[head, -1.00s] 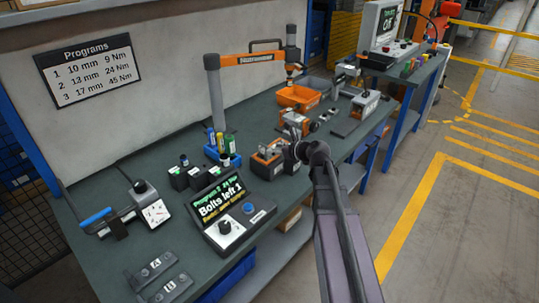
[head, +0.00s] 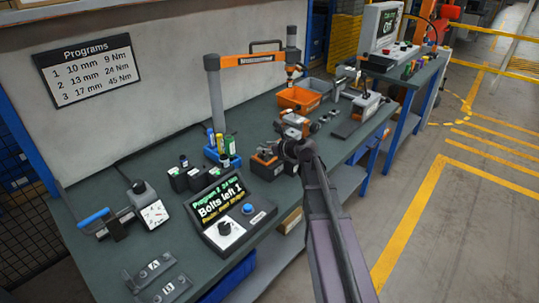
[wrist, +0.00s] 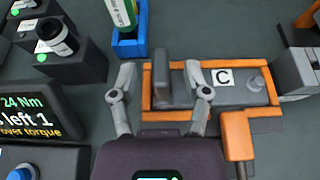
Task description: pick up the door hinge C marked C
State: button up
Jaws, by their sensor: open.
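The door hinge C (wrist: 232,88) is a dark grey plate with a white label reading C and a round knob near its right end. In the wrist view it lies in an orange-edged holder (wrist: 147,100). A grey upright block (wrist: 163,85) stands at its left end. My gripper (wrist: 160,72) is open, with one finger on each side of that upright block as seen from above. I cannot tell whether the fingers touch it. In the head view, my arm end partly covers the holder area, and the label C cannot be made out.
A bolt-count display (head: 222,203) and dark blocks (head: 184,176) stand left of the gripper. A blue holder with bottles (head: 218,152) is close behind. Two plates marked A and B (head: 150,270) lie at the near left. An orange bin (head: 298,98) is further back.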

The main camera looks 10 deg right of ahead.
jog(key=shift+w+a+f, duration=0.15)
jog(key=shift+w+a, duration=0.05)
jog(key=shift+w, duration=0.1)
dwell(0.4)
grip_shut()
